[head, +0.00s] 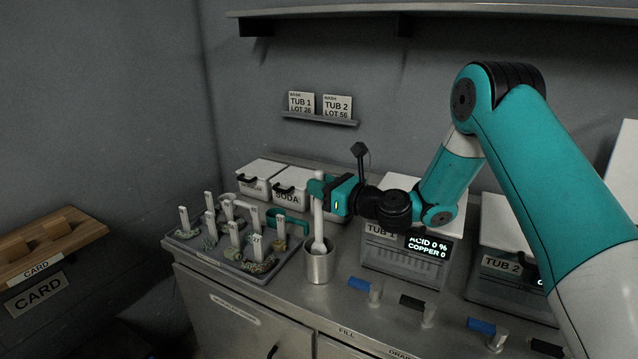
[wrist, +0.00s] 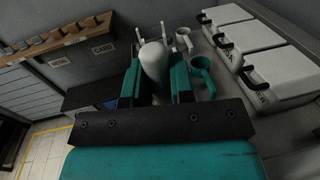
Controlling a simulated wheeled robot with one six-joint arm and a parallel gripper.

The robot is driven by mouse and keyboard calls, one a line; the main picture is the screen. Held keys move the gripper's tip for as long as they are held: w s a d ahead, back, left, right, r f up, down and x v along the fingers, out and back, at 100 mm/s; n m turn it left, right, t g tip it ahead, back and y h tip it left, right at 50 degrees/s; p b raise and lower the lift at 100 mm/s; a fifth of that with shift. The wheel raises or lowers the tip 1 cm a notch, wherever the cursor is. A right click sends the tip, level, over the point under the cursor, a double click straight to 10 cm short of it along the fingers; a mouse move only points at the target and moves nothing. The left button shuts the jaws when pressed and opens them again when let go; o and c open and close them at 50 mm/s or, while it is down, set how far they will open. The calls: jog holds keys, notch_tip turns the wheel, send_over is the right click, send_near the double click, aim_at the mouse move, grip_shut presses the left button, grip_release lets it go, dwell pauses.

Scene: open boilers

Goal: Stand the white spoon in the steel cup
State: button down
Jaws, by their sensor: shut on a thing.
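The white spoon (head: 318,220) is upright in the head view, its wider end down. My gripper (head: 319,188) is shut on its upper part. The steel cup (head: 318,268) stands on the steel counter directly below my gripper. The spoon's lower end overlaps the cup's mouth; I cannot tell how deep it reaches or whether it touches the cup. In the wrist view the white spoon (wrist: 155,62) shows between the teal fingers of my gripper (wrist: 155,80). The cup is not clearly visible there.
A grey tray (head: 215,262) with several labelled tags stands left of the cup. White-lidded boxes (head: 291,178) stand behind. Tub 1 (head: 400,262) is right of the cup, with blue and black handles (head: 359,284) in front. A shelf (head: 400,17) hangs above.

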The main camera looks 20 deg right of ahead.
jog(key=shift+f, duration=0.45)
jog(key=c, duration=0.9)
grip_release()
jog(key=b+v, duration=1.5)
jog(key=v, duration=0.2)
jog(key=shift+s, duration=0.15)
